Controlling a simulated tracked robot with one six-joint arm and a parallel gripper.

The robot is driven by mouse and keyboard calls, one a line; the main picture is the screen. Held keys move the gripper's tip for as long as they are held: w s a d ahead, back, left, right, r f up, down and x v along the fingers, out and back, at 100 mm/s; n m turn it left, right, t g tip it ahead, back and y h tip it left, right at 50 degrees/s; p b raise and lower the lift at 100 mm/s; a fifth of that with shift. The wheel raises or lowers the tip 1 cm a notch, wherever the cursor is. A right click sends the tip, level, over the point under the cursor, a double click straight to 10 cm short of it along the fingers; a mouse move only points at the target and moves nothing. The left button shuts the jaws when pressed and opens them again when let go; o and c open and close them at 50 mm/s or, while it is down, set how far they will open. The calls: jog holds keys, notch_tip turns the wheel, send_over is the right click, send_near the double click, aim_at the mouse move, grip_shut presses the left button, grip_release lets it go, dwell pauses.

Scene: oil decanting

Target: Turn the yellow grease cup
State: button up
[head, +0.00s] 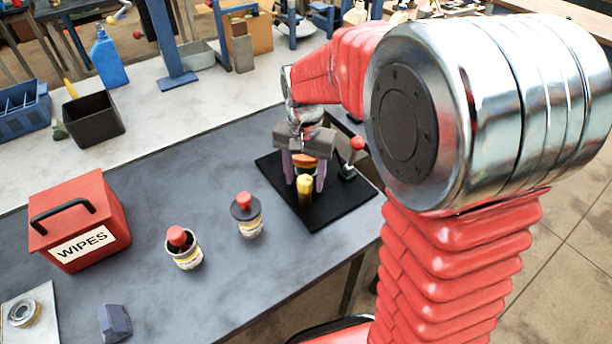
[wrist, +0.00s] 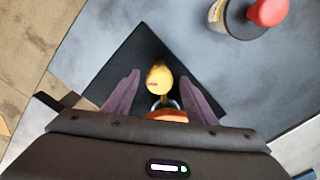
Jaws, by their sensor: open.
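The yellow grease cup (head: 305,187) stands on a black square base plate (head: 325,212) at the right part of the grey bench. In the wrist view the yellow grease cup (wrist: 159,79) shows from above, beyond the fingertips and roughly midway between them. My gripper (head: 305,184) points down over the plate with its purple fingers apart. In the wrist view my gripper (wrist: 160,78) is open and empty. An orange part (head: 304,161) sits just behind the cup, between the fingers; it is partly hidden by my gripper in the wrist view.
A red-knobbed lever (head: 356,145) stands at the plate's right side. Two red-capped containers (head: 248,215) (head: 183,248) stand left of the plate. A red WIPES box (head: 80,222) sits farther left.

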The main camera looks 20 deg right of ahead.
aim_at(307, 185)
jog(key=shift+r, duration=0.1)
notch_tip(307, 185, up, 14)
jog(key=shift+f, duration=0.25)
dwell(0.7)
jog(key=s+f+n+t, duration=0.2)
jog(key=s+n+t, duration=0.3)
jog(key=s, duration=1.4)
jog(key=shift+d+n+t, duration=0.2)
jog(key=shift+n+t, duration=0.1)
jog(key=shift+n, duration=0.7)
jog(key=shift+f, duration=0.1)
dwell(1.2)
